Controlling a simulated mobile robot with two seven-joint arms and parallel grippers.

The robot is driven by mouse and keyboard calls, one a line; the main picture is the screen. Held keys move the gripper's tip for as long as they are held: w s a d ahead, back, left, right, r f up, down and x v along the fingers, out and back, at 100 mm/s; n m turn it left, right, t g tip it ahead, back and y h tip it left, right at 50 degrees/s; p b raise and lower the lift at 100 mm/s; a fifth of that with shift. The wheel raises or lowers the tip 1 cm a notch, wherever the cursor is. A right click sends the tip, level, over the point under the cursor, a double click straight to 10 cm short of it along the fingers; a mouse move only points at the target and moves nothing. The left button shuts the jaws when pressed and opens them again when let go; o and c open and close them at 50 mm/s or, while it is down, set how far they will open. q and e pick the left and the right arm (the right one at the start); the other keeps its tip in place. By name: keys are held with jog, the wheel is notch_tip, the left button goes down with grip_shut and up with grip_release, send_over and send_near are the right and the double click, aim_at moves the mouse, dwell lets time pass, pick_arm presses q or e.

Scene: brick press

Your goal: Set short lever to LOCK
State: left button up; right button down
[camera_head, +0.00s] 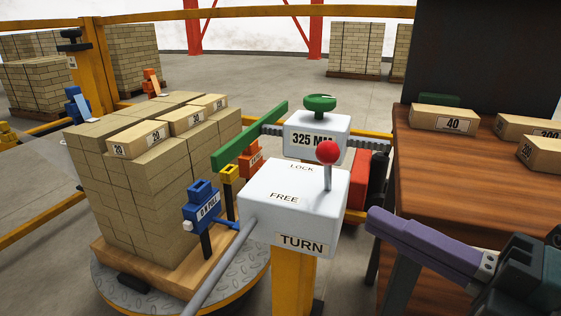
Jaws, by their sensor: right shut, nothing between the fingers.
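The short lever (327,165) is a thin metal stick with a red ball knob, standing nearly upright on top of a white box (262,213) marked TURN. LOCK is printed towards the far side of the box top and FREE towards the near side. I cannot tell for sure which mark the lever stands at. My right gripper (374,219), with purple fingers, comes in from the right. It is shut and empty, to the right of the box and below the knob, apart from the lever. My left gripper is not in view.
A long grey bar (217,271) sticks out from the box towards the front left. Behind the box stands a white 325 MM unit (316,135) with a green handwheel (319,102). A brick stack (150,185) is at left, a wooden table (430,165) at right.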

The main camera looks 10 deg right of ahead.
aim_at(328, 170)
jog(key=w+a, duration=0.1)
jog(key=w, duration=0.8)
jog(key=shift+w+a+r+b, duration=0.3)
jog(key=shift+w+a+r, duration=0.1)
jog(key=shift+r, duration=0.05)
jog(key=shift+w+d+r+m+g+p, duration=0.35)
jog(key=shift+w+r+m+p, duration=0.35)
jog(key=shift+p, duration=1.1)
jog(key=w+d+r+m+g+h+p, duration=0.1)
jog(key=w+d+m+g+p, duration=0.1)
jog(key=w+d+m+p, duration=0.2)
jog(key=shift+w+d+r+m+g+p, duration=0.25)
jog(key=shift+w+r+m+g+p, duration=0.1)
jog(key=shift+w+m+p, duration=0.75)
